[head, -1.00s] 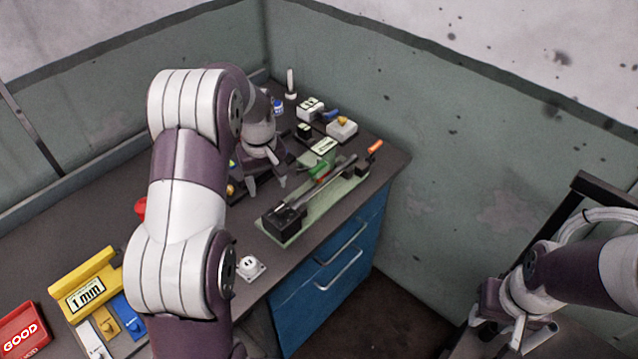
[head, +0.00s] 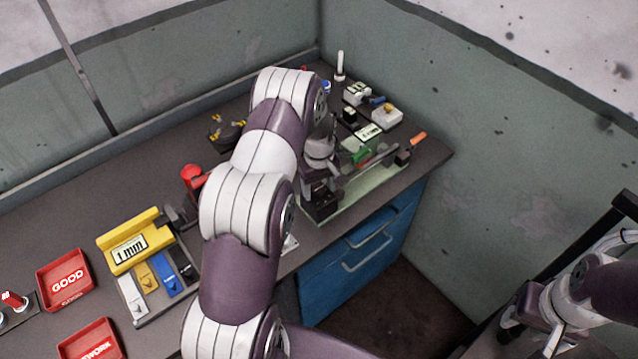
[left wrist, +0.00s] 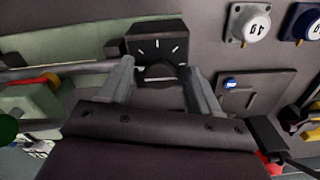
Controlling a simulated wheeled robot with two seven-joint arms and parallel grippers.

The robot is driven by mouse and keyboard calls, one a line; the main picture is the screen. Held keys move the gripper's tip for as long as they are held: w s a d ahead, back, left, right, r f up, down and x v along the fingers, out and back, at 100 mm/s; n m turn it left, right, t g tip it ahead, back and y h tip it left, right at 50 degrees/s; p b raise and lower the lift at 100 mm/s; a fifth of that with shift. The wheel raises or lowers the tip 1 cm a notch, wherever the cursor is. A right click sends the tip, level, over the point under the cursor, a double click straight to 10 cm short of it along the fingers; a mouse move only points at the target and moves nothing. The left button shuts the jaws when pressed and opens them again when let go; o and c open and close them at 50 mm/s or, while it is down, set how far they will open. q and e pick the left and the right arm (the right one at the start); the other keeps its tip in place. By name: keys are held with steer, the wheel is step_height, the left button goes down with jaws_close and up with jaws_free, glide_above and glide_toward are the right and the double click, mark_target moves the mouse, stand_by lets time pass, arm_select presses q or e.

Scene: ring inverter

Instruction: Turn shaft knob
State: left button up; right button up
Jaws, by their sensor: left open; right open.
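A black block with white tick marks (left wrist: 157,48) carries a dark round knob (left wrist: 160,71) on its near side in the left wrist view. My left gripper (left wrist: 159,80) is open, with one finger on each side of the knob. I cannot tell whether the fingers touch it. In the head view the block (head: 322,206) is at the near end of the long shaft fixture (head: 372,177), and my left gripper (head: 314,182) is over it, its fingertips partly hidden. My right gripper (head: 530,308) is open and empty at the lower right, away from the bench.
A yellow 1 mm gauge stand (head: 133,242) and a red GOOD tray (head: 65,279) are left on the bench. Small boxes (head: 385,115) stand behind the fixture. An orange-tipped handle (head: 417,139) sticks out at the right end. Two round dials (left wrist: 250,24) lie beside the block.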

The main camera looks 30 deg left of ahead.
arm_select(q)
steer(key=c, duration=1.1)
steer(key=shift+o, duration=0.2)
steer(key=shift+m, duration=0.3)
steer(key=m+b, duration=0.1)
steer(key=m, duration=0.2)
steer(key=shift+m+b, duration=0.3)
steer(key=m+b, duration=0.1)
steer(key=m, duration=0.3)
steer(key=shift+a+m, duration=0.1)
steer(key=shift+m, duration=0.2)
steer(key=shift+w+m, duration=0.1)
steer(key=shift+m, duration=0.2)
steer(key=o, duration=1.1)
steer(key=shift+c, duration=0.2)
steer(key=shift+r, duration=0.1)
